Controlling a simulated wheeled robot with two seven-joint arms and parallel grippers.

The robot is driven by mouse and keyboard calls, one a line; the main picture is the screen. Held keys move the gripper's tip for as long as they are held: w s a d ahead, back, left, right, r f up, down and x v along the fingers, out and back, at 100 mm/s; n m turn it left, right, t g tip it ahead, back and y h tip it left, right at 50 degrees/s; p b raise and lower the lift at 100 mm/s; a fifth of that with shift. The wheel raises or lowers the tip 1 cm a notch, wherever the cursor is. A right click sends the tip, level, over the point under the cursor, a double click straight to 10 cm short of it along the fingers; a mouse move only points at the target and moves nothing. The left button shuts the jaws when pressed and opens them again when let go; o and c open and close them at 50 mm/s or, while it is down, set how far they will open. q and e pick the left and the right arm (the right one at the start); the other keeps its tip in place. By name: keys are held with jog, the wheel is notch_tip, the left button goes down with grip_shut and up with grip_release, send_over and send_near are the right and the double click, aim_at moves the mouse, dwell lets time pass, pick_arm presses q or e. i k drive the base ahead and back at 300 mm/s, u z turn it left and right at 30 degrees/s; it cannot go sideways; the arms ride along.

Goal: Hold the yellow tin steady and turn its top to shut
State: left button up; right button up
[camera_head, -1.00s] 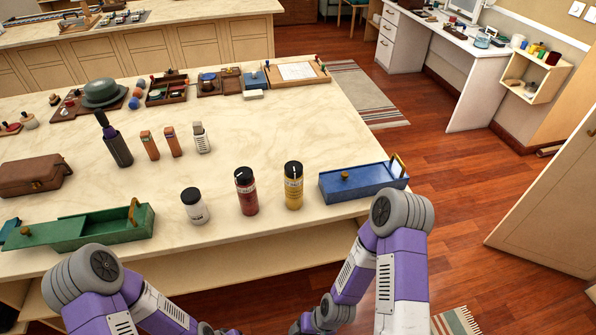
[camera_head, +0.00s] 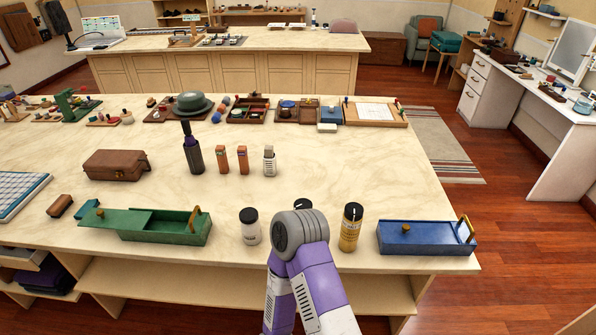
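The yellow tin (camera_head: 349,233) stands upright near the front edge of the table, just left of the blue box. Its black top (camera_head: 353,211) sits on it and bears a small pale mark; I cannot tell how tightly it is shut. One of my arms rises from the bottom centre, its rounded grey joint just left of the tin and apart from it in the picture. Neither gripper is in view, and nothing is seen holding the tin.
A white jar (camera_head: 250,227) stands left of my arm. A red jar is mostly hidden behind the arm; its black lid (camera_head: 303,204) shows. A blue box (camera_head: 428,238) and an open green box (camera_head: 160,226) flank them. The tabletop behind (camera_head: 340,170) is clear.

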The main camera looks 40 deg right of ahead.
aim_at(353, 211)
jog(key=u, duration=1.3)
jog(key=k, duration=1.25)
jog(key=z, duration=1.85)
